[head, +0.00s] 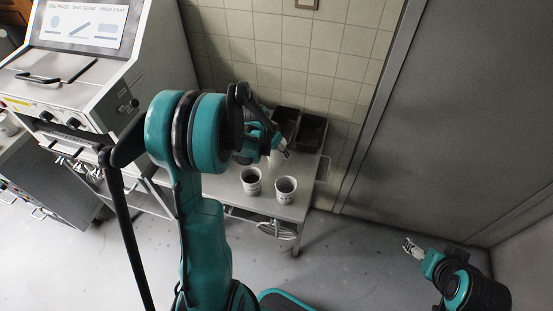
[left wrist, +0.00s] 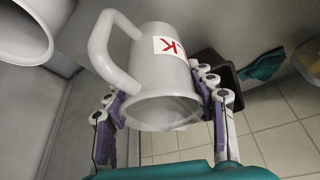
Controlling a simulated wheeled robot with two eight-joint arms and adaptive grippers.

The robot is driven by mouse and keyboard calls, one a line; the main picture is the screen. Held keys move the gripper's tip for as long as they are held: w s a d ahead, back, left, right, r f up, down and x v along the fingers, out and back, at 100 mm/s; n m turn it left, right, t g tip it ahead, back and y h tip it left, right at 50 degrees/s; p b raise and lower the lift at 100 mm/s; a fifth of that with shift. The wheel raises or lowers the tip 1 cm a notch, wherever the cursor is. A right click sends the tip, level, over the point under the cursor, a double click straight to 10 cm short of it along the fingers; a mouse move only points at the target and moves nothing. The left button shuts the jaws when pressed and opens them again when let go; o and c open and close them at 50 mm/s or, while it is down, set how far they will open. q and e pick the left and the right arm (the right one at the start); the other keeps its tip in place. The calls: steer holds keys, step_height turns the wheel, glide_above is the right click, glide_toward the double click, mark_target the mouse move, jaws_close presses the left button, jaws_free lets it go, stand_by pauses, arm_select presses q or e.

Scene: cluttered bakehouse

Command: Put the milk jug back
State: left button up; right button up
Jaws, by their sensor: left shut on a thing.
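The milk jug (left wrist: 160,85) is a pale grey-white jug with a loop handle and a label whose red "K" shows in the left wrist view. My left gripper (left wrist: 163,98) has its fingers on both sides of the jug and is shut on it. In the head view my left gripper (head: 281,150) is over the back of the small metal table (head: 235,190), and a pale bit of the jug (head: 273,160) shows below it, mostly hidden by my arm. My right gripper (head: 411,246) is at the lower right, over the floor, too small to read.
Two pale pots, a left one (head: 251,182) and a right one (head: 286,188), stand at the table's front. Dark tins (head: 311,131) sit at its back right by the tiled wall. A machine (head: 80,70) stands at left. Floor (head: 345,240) right of the table is clear.

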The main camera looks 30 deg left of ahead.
mark_target(277, 156)
arm_select(q)
step_height(277, 156, down, 3)
steer(key=shift+f+b, duration=0.15)
steer(key=shift+b, duration=0.3)
steer(key=shift+f, duration=0.25)
steer(key=shift+f, duration=0.15)
steer(key=o, duration=1.3)
